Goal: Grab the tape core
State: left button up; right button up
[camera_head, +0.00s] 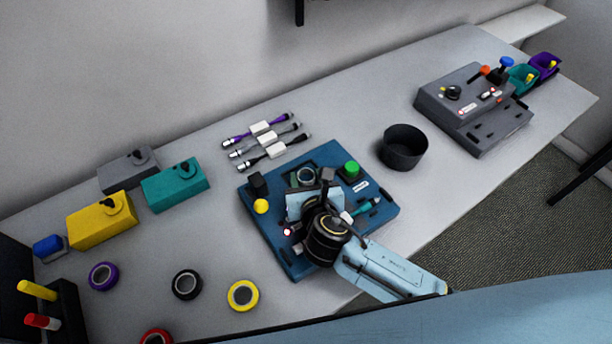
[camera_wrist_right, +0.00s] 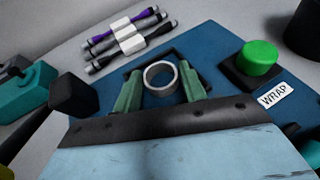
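The tape core is a grey ring (camera_head: 306,176) at the back of the blue wrapping station (camera_head: 283,258). It also shows in the right wrist view (camera_wrist_right: 160,78), in front of a dark recessed frame. My right gripper (camera_head: 305,180) reaches over the station from the lower right. In the wrist view its two greenish fingers (camera_wrist_right: 160,84) stand apart, one close on each side of the ring. I cannot tell whether they touch it. My left gripper is in neither view.
A green button (camera_head: 350,168) and a black knob sit on the station. Several bundled cables (camera_head: 264,138) lie behind it, and a black bin (camera_head: 404,147) stands right. Tape rolls (camera_head: 242,295) and coloured boxes (camera_head: 101,220) are left. A grey device (camera_head: 470,110) is far right.

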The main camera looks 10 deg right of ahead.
jog(key=c, duration=0.6)
jog(key=shift+o, duration=0.2)
